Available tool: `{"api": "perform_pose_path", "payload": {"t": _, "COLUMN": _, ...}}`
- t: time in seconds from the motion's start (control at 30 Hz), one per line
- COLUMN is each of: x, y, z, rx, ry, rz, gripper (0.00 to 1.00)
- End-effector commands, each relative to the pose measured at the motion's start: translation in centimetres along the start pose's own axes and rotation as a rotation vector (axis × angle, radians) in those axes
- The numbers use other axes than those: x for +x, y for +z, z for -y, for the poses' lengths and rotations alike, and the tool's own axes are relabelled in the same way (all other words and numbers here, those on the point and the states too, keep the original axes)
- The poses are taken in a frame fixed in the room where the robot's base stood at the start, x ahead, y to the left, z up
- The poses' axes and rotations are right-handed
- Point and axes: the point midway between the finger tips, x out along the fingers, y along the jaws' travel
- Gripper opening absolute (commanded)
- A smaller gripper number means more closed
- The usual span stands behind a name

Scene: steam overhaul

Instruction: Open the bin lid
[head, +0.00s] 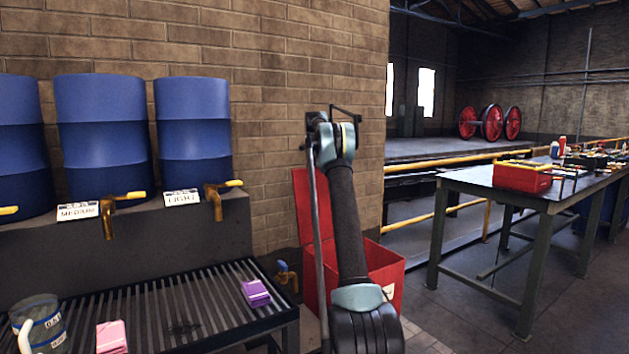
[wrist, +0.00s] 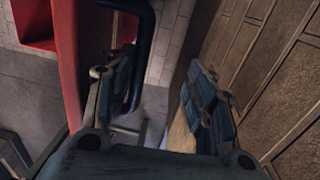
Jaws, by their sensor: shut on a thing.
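The red bin (head: 388,272) stands on the floor by the brick wall, partly hidden behind my arm. Its red lid (head: 304,206) stands steeply raised at the wall side, and the bin's top looks open. In the wrist view the red lid (wrist: 72,60) runs down the left side, with a dark curved handle (wrist: 149,38) beside it. My gripper (wrist: 160,92) is at the lid, its left finger against the handle.
Blue drums (head: 103,135) with taps stand on a ledge at the left, above a slatted drip tray (head: 190,300) bearing cloths and a can. A work table (head: 470,190) with a red toolbox (head: 522,178) stands at the right. The floor between bin and table is clear.

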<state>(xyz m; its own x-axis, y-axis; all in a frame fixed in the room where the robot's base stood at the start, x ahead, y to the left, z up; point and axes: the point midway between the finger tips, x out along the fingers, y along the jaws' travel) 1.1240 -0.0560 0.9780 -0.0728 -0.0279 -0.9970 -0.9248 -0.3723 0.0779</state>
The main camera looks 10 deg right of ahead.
Motion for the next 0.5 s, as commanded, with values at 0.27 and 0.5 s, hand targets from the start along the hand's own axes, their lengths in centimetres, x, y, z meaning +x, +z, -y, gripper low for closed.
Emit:
{"api": "perform_pose_path", "payload": {"t": 0.27, "x": -3.8, "y": 0.4, "z": 0.3, "rx": -0.006, "ry": -0.007, "rz": -0.001, "gripper": 0.31}}
{"api": "perform_pose_path", "payload": {"t": 0.5, "x": -6.0, "y": 0.4, "z": 0.2, "rx": -0.005, "ry": -0.004, "rz": 0.000, "gripper": 0.31}}
